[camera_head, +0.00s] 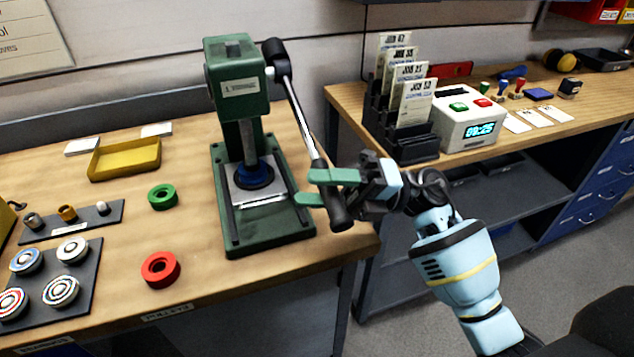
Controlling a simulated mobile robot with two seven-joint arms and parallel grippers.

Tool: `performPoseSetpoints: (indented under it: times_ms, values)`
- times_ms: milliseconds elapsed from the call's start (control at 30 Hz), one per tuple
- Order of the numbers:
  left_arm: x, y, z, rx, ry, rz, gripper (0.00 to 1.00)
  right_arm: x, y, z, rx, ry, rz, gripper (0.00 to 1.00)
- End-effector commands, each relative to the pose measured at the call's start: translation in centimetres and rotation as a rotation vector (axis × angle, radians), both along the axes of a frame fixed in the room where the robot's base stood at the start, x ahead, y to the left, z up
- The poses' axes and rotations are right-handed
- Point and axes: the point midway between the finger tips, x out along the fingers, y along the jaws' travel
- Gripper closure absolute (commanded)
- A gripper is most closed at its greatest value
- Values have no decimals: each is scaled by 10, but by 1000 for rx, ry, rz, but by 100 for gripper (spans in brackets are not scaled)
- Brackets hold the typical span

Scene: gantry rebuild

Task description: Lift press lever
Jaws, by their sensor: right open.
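The green press (236,90) stands upright on the wooden bench. Its lever (302,118) is a metal rod that runs from a black pivot at the press's upper right down to a black grip (338,212). The lever points downward to the right. The press ram (254,172) is low, with a blue ring at its foot over the plate. My right gripper (322,188) comes from the right, with its green fingers open at the lever's lower end, one above the other. I cannot tell whether they touch the lever. My left gripper is not in view.
A yellow tray (125,158), a green ring (162,197) and a red ring (160,269) lie left of the press. On the right bench stand a black card rack (408,148) and a white time clock (470,122). A gap separates the benches.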

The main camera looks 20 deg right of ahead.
Motion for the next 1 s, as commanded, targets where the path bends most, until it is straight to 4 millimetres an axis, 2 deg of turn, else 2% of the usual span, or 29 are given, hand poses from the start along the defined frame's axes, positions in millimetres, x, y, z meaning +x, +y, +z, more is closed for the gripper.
performPoseSetpoints:
  times_ms: [367,700,1000]
  values:
    - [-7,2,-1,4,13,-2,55,0,7,1,0,2,1,55]
    - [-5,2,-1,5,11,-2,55,0,6,1,0,2,1,98]
    - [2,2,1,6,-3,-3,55,1,6,2,-1,4,0,100]
